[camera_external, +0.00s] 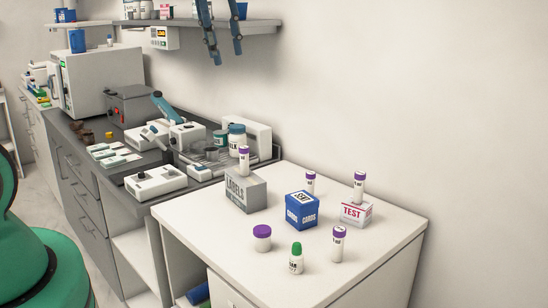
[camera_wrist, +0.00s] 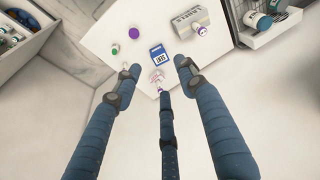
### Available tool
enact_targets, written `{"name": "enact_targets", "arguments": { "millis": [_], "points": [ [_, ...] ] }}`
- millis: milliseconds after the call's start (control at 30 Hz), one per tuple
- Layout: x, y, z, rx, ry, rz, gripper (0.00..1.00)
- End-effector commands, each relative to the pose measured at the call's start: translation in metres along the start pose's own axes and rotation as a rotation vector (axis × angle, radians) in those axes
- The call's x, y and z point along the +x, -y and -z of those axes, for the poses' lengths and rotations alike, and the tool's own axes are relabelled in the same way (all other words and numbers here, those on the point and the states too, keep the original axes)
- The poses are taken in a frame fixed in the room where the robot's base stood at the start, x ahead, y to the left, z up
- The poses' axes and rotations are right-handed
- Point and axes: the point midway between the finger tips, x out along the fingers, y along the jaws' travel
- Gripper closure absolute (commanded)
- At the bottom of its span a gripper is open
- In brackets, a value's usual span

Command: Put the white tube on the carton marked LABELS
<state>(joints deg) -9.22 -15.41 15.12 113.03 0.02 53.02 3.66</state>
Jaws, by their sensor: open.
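The grey carton marked LABELS (camera_external: 246,191) stands at the table's back left. A white tube with a purple cap (camera_external: 244,161) stands upright on it. Similar white tubes stand on the table behind the blue box (camera_external: 310,183), at the front right (camera_external: 338,244), and on the carton marked TEST (camera_external: 359,187). My gripper (camera_external: 227,60) is open and empty, high above the table near the wall shelf. In the wrist view, my gripper's fingers (camera_wrist: 158,72) are spread, with the LABELS carton (camera_wrist: 187,21) beyond them.
A purple-lidded jar (camera_external: 262,238) and a green-capped bottle (camera_external: 296,259) stand in front. The white table (camera_external: 200,222) adjoins a crowded counter. A wall shelf (camera_external: 265,26) is near my gripper.

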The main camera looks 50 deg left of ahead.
Motion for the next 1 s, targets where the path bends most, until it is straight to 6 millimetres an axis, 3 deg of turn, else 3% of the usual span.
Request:
{"name": "enact_targets", "arguments": {
  "millis": [100, 300, 633, 800, 1000],
  "points": [
    [-0.027, -0.015, -0.031, 0.015, -0.041, -0.005, 0.59],
    [-0.057, -0.034, -0.084, 0.038, -0.103, -0.014, 0.59],
    [-0.081, -0.055, -0.172, 0.072, -0.199, -0.037, 0.59],
    [-0.083, -0.060, -0.202, 0.082, -0.231, -0.046, 0.59],
    [-0.082, -0.062, -0.215, 0.087, -0.244, -0.051, 0.59]
  ]
}}
